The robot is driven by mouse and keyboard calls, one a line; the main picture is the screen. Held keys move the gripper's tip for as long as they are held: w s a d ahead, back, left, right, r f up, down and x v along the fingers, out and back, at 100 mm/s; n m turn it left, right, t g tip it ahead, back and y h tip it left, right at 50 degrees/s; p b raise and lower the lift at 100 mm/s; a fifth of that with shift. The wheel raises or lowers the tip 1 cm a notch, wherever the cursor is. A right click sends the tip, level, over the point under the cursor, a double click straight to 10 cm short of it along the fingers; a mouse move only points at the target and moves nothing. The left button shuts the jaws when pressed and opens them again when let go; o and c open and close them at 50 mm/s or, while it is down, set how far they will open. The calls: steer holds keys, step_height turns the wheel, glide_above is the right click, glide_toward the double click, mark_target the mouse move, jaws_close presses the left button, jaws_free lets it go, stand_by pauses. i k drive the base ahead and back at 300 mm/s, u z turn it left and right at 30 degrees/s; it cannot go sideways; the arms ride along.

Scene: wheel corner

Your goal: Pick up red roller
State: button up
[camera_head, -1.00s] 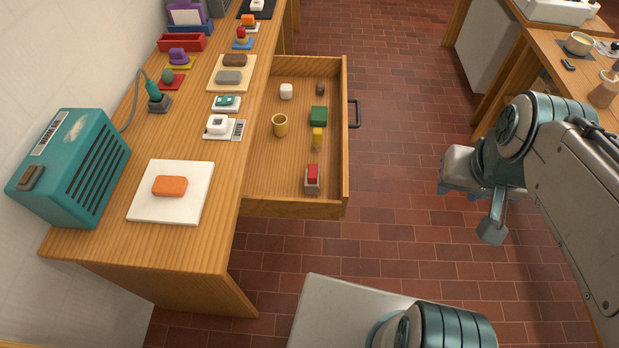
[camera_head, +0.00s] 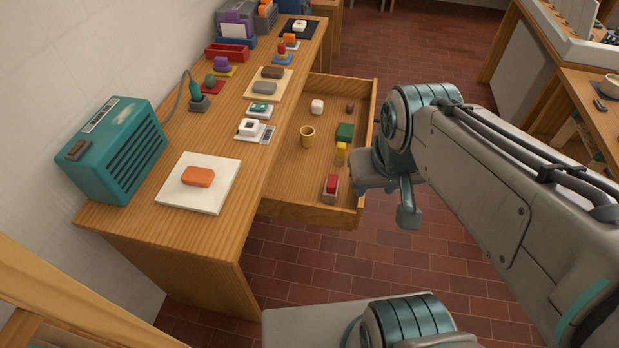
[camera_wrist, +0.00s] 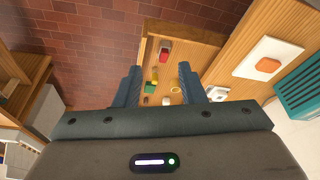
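A small red piece with a grey lower part (camera_head: 330,187) lies near the front end of the open drawer (camera_head: 310,213); it seems to be the red roller, but its shape is too small to be sure. It also shows in the wrist view (camera_wrist: 164,49), ahead of the fingertips. My gripper (camera_wrist: 161,72) is open, its two fingers well apart with nothing between them. In the head view my wrist hangs by the drawer's right wall, above and to the right of the red piece, not touching it.
The drawer also holds a yellow cup (camera_head: 307,137), a green block (camera_head: 345,132), a yellow piece (camera_head: 341,152) and a white piece (camera_head: 317,106). The desk carries a teal radio (camera_head: 112,150), an orange block (camera_head: 198,176) on a white tile and several small items.

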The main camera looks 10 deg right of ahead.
mark_target(331, 184)
steer(key=i, duration=1)
steer(key=k, duration=1)
steer(key=z, duration=1.45)
steer(key=i, duration=1.2)
steer(key=u, duration=2.65)
